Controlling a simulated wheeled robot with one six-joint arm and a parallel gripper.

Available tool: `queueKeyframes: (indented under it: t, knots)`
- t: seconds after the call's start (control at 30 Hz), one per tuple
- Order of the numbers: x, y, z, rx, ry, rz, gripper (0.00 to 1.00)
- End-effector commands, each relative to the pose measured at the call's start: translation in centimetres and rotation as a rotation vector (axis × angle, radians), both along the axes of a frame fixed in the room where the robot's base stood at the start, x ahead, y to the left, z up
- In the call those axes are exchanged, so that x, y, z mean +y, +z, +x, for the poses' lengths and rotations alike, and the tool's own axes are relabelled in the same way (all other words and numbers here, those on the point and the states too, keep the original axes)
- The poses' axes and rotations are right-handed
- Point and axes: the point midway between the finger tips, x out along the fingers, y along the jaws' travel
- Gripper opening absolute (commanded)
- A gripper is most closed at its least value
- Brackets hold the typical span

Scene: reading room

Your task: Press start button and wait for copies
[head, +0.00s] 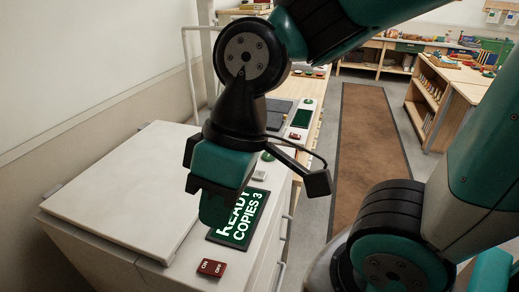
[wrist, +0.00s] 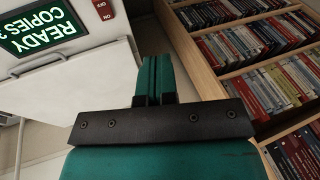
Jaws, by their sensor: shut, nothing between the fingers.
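A white copier (head: 120,185) with a flat lid fills the left of the head view. Its dark green display (head: 243,227) reads READY and COPIES 3, partly covered by my gripper. A red ON/OFF switch (head: 212,267) sits in front of the display. Behind the display are a small pale key (head: 260,174) and a round green button (head: 268,157), partly behind my wrist. My gripper (head: 214,212) is shut and empty, above the copier's panel, pointing down. The wrist view shows the shut fingers (wrist: 154,80), the display (wrist: 42,27) upside down and the red switch (wrist: 103,9).
A second panel with a green screen (head: 301,118) and red switch (head: 294,136) stands farther back. A brown runner (head: 370,135) lies on the open floor at the right. Bookshelves (wrist: 250,60) show in the wrist view. A wooden shelf unit (head: 432,95) stands beyond the runner.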

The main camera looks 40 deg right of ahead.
Motion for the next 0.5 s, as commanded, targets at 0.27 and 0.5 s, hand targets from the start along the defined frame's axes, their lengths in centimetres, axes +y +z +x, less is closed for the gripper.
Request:
queueKeyframes:
  t: [0.27, 0.5]
  knots:
    - [0.0, 0.0, 0.0, 0.0, 0.0, 0.0, 0.0]
    - [-0.9, 0.0, 5.7, -0.019, -0.148, 0.045, 0.0]
